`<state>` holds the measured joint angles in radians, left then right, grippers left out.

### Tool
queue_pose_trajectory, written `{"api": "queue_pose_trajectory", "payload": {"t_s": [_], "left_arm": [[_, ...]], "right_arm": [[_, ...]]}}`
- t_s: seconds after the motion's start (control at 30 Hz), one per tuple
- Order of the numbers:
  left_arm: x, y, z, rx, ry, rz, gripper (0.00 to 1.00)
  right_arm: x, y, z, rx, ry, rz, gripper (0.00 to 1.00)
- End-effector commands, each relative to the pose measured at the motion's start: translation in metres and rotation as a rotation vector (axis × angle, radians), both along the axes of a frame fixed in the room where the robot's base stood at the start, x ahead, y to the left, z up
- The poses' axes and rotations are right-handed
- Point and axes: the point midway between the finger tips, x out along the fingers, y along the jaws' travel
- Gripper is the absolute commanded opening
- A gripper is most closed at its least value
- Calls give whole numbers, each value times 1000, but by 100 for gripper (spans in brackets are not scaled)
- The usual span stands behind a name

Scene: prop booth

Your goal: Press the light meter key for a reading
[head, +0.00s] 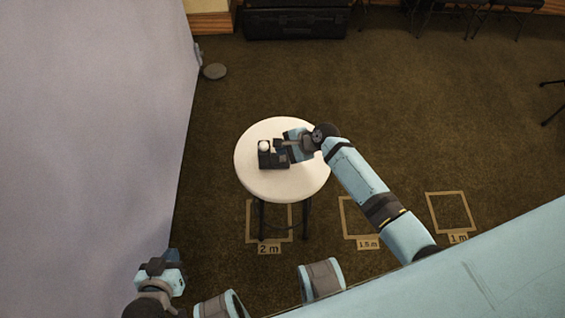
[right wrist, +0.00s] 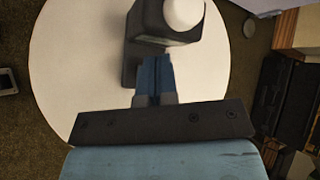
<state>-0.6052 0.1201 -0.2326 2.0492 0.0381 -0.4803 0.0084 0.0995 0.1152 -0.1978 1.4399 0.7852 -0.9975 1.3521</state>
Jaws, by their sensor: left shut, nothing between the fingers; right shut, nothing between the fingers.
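The light meter (head: 265,158) is a small dark box with a white dome. It stands on a round white table (head: 260,185). In the right wrist view the meter (right wrist: 147,22) is at the top, its dome at upper right. My right gripper (head: 284,150) is shut and empty, right beside the meter. In the right wrist view its blue fingertips (right wrist: 154,75) overlap the meter's lower edge, so I cannot tell whether they touch it. The meter's key is not clearly visible. My left gripper (head: 168,258) is shut and empty, low at the left, away from the table.
A pale wall or backdrop (head: 85,120) fills the left side. Taped floor squares carry distance labels, with the 2 m square (head: 268,222) by the table legs. A black case (head: 295,22) stands at the back. The carpet right of the table is open.

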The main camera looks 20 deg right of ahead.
Motion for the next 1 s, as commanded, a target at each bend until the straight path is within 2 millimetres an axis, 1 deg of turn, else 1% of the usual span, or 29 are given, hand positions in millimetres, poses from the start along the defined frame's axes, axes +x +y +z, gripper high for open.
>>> {"api": "queue_pose_trajectory", "payload": {"t_s": [0.1, 0.23, 1.0], "left_arm": [[2, -2, 0, -9, -5, 6, 0], [2, -3, -1, -12, -5, 7, 0], [0, 1, -4, 3, -1, -6, 0]], "right_arm": [[1, 0, -9, 1, -1, 1, 0], [1, 0, -13, 1, -1, 0, 0], [1, 0, -14, 1, -1, 1, 0]]}}
